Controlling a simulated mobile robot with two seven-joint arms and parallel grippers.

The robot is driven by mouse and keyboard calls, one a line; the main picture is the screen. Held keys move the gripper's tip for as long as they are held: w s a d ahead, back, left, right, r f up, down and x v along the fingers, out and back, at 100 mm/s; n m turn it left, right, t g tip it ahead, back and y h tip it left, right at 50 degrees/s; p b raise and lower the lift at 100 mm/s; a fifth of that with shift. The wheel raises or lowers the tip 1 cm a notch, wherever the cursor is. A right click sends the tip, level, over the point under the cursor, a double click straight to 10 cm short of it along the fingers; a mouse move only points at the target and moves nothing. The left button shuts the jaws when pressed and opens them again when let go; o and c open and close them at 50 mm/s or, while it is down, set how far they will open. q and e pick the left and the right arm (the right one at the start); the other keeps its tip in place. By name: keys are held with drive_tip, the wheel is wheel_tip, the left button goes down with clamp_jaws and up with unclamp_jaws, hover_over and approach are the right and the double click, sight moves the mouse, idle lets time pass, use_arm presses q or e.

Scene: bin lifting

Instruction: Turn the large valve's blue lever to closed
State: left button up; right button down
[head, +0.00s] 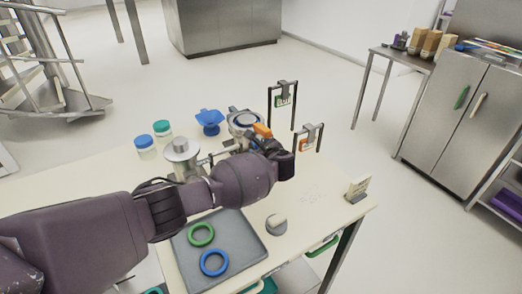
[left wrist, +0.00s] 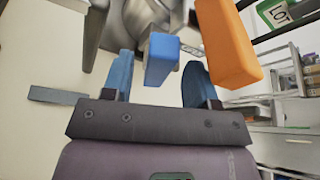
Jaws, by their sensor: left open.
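In the left wrist view the blue lever (left wrist: 162,58) lies between the two blue fingers of my left gripper (left wrist: 159,82). The fingers are open, with a visible gap on each side of the lever. The orange lever (left wrist: 228,45) is to the right, outside the fingers. Metal valve parts (left wrist: 145,18) are just beyond. In the head view my arm reaches across the table to the metal valve assembly (head: 243,119), with the orange lever (head: 262,131) above my wrist. My wrist mostly hides the blue lever and fingertips there. My right gripper is not in view.
Two hanging tag stands (head: 293,112) rise close beside my wrist. Jars with blue (head: 144,143) and green lids and a blue funnel-like piece (head: 209,121) stand behind the arm. A grey tray (head: 256,249) with green and blue rings lies in front.

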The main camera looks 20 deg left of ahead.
use_arm(q)
clamp_jaws()
idle(0.4)
drive_tip(key=shift+a, duration=0.1)
